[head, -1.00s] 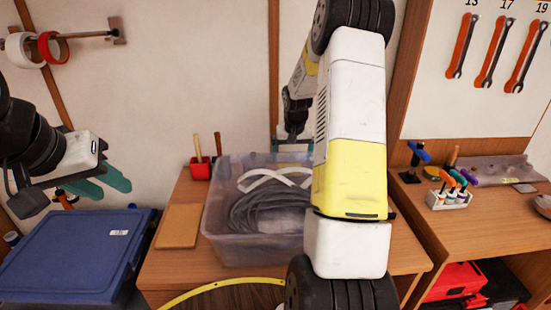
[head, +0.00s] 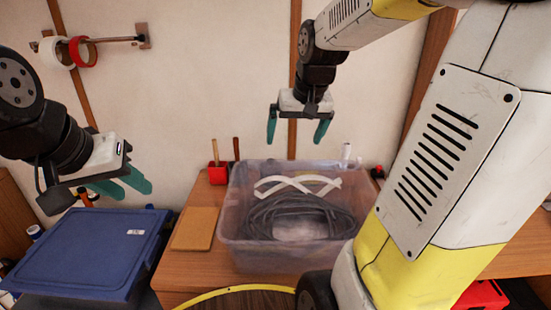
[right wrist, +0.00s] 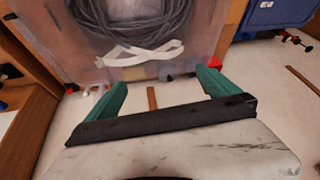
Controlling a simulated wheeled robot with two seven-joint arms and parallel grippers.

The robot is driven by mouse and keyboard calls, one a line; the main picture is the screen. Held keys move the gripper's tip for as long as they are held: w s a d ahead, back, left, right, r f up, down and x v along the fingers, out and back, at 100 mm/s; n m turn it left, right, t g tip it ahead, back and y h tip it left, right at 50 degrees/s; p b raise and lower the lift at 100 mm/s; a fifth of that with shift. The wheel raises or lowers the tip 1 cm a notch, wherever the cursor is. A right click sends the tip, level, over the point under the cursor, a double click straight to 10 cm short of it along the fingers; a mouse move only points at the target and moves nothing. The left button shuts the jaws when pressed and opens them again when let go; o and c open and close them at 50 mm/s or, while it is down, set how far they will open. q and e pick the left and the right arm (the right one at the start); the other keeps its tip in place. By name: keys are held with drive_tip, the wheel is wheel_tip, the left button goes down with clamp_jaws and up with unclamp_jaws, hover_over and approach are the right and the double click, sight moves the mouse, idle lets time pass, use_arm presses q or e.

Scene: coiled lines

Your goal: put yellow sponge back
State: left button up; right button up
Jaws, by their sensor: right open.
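I cannot make out a yellow sponge in either view now. My right gripper (head: 297,128) is open and empty, its teal fingers pointing down, high in front of the wall and above the back of the clear bin. In the right wrist view its two fingers (right wrist: 158,90) are wide apart with nothing between them. My left gripper (head: 122,186) hangs above the blue-lidded box at the left; its teal fingers show apart and nothing shows between them. The clear bin (head: 232,228) holds a dark coiled cable (head: 300,210) and crossed white strips (head: 300,184).
The blue lid (head: 85,250) lies left of the wooden bench. A tan flat board (head: 195,229) lies beside the bin. A red cup (head: 217,173) with tools stands behind. Tape rolls (head: 80,52) hang on a wall peg. A yellow-edged round surface (head: 230,291) is in front.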

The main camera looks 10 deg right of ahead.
drive_tip(key=s+a, duration=0.3)
drive_tip(key=s, duration=0.4)
drive_tip(key=s+a+r+n+t+y, duration=0.1)
drive_tip(key=s+a, duration=0.2)
drive_tip(key=s, duration=0.5)
drive_tip(key=shift+a+r+n+y, duration=0.15)
drive_tip(key=shift+r+n+y, duration=0.05)
drive_tip(key=shift+n+y, duration=0.1)
